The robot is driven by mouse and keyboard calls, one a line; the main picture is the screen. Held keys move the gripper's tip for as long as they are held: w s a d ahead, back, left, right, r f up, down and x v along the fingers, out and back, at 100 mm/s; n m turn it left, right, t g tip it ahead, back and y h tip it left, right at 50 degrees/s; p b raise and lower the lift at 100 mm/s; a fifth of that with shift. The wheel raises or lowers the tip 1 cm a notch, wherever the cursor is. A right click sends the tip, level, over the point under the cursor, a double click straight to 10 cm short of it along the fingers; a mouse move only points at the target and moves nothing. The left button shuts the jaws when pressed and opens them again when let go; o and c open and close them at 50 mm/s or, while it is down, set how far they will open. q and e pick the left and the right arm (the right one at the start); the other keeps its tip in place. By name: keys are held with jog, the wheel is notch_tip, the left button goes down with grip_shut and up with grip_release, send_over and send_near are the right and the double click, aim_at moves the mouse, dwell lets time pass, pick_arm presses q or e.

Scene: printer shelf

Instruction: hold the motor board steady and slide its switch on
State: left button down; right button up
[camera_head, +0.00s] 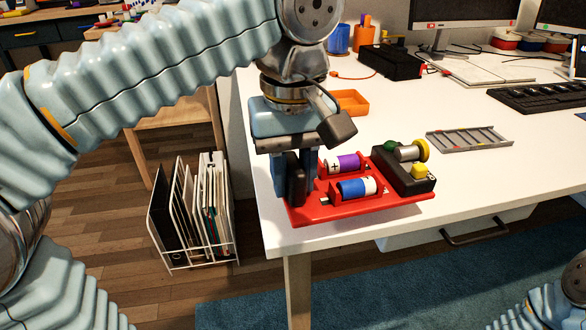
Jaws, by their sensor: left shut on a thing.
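The motor board (368,207) is a red plate lying on the white table near its front left corner. It carries a purple-and-white battery (343,164), a blue-and-white battery (357,188) and a black block (400,174) with a motor with a yellow wheel (412,152) and a small yellow part (419,170), which may be the switch; its position cannot be told. My left gripper (297,195) points down at the board's left end and is shut on the board there. The fingers hide that end. My right gripper is not in view; only part of an arm shows at lower right.
The white table (480,163) has clear room right of the board. A black keyboard (540,96) is at right. A wire file rack (195,215) stands on the floor at left.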

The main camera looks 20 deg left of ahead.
pick_arm(q)
jog(key=shift+f+b, duration=0.7)
jog(key=shift+f, duration=0.45)
jog(key=shift+f+b, duration=0.45)
jog(key=shift+f, duration=0.2)
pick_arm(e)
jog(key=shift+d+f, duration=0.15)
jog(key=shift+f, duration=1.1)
pick_arm(q)
jog(key=shift+f, duration=0.25)
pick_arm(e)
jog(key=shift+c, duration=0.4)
